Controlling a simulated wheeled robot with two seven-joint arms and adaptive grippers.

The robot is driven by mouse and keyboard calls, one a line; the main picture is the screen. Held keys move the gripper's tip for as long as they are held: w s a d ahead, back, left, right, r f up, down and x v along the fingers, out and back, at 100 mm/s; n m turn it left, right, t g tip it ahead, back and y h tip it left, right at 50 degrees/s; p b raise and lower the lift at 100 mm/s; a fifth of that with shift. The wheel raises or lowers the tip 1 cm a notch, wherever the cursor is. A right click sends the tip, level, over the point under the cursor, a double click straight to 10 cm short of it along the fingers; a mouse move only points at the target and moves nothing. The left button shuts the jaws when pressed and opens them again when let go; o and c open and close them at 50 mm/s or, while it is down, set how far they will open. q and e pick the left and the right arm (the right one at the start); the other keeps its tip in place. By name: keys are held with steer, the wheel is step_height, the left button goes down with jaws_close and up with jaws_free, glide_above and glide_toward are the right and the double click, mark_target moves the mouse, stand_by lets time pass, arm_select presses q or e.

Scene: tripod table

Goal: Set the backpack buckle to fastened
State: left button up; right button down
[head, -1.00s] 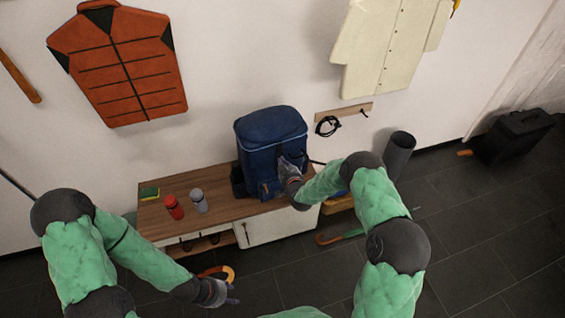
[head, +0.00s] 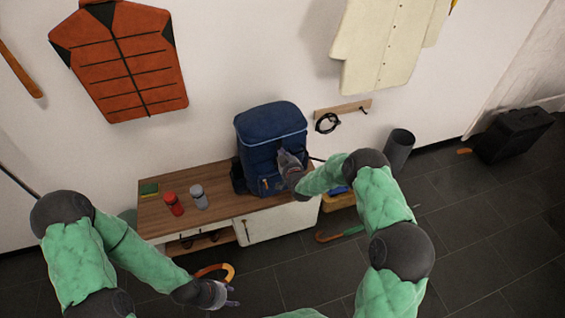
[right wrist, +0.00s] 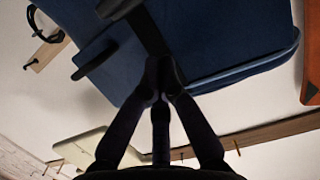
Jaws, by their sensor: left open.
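The blue backpack (head: 270,127) stands upright on the wooden top of a low bench. My right gripper (head: 287,163) is at the right part of its front. In the right wrist view, the right fingers (right wrist: 160,72) come together over a black strap (right wrist: 147,28) against the blue backpack (right wrist: 225,35). I cannot tell whether the strap is between the fingertips. The buckle itself cannot be made out, so its state is unclear. My left gripper (head: 225,294) is open and empty, low in front of the bench, away from the backpack.
The bench (head: 160,217) also bears a red bottle (head: 173,204), a grey bottle (head: 198,197) and a green-yellow item (head: 149,189). A cable hangs on a wall rack (head: 343,110). A dark bin (head: 398,148) and black case (head: 512,135) stand right. An orange-handled umbrella (head: 225,270) is near my left gripper.

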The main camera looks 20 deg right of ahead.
steer(key=p+v, duration=0.1)
steer(key=v, duration=0.8)
steer(key=shift+s+p, duration=0.4)
steer(key=shift+s, duration=0.05)
steer(key=shift+f, duration=0.15)
steer(key=s+a+f+m+g+y, duration=0.1)
steer(key=s+a+f+g, duration=0.3)
steer(key=s, duration=0.4)
steer(key=s+a+f+g+y, duration=0.1)
steer(key=s+a+f+g, duration=0.15)
steer(key=s+f, duration=0.35)
steer(key=s+a+f+m+g+y, duration=0.1)
steer(key=s+a+f+g, duration=0.3)
steer(key=s, duration=0.5)
steer(key=s+g, duration=0.4)
steer(key=s, duration=0.7)
steer(key=shift+a+r+m, duration=0.2)
steer(key=shift+a+m, duration=0.2)
steer(key=shift+a, duration=0.05)
